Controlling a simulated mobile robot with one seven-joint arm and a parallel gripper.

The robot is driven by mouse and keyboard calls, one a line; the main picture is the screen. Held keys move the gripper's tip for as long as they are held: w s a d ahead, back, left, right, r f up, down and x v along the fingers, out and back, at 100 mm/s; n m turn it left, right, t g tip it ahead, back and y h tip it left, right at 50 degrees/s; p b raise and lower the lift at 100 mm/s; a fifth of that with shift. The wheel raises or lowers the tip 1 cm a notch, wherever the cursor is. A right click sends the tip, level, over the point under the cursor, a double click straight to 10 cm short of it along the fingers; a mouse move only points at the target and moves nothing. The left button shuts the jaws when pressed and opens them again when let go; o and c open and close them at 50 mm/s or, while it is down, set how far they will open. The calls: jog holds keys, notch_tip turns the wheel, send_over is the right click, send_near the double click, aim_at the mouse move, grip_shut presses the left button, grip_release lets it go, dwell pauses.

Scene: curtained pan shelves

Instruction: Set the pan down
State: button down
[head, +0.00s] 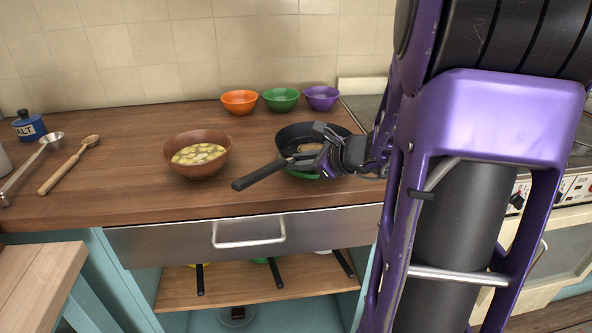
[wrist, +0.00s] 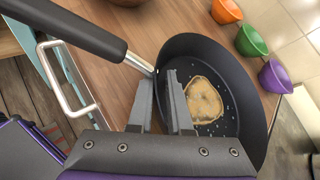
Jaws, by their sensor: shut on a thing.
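The pan (head: 294,135) is black inside with a green underside, and its long black handle (head: 260,176) points to the front left. It is over the wooden counter, roughly level; I cannot tell whether its base touches the wood. My gripper (head: 312,158) is shut on the pan's near wall, beside the handle's root. In the wrist view, my gripper (wrist: 164,92) has one finger outside the pan (wrist: 196,55) and one inside. A flat, light-brown piece of food (wrist: 204,100) lies in the pan.
Orange (head: 240,101), green (head: 281,98) and purple (head: 322,97) bowls line the back. A wooden spoon (head: 68,166) lies at the far left; the stove (head: 372,112) is at right. Other pans' handles show on the shelf (head: 235,290) below.

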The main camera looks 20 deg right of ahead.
jog(key=shift+f, duration=0.95)
jog(key=c, duration=0.8)
grip_release()
jog(key=shift+c, duration=0.2)
jog(key=p+v, duration=0.5)
jog(key=v, duration=0.7)
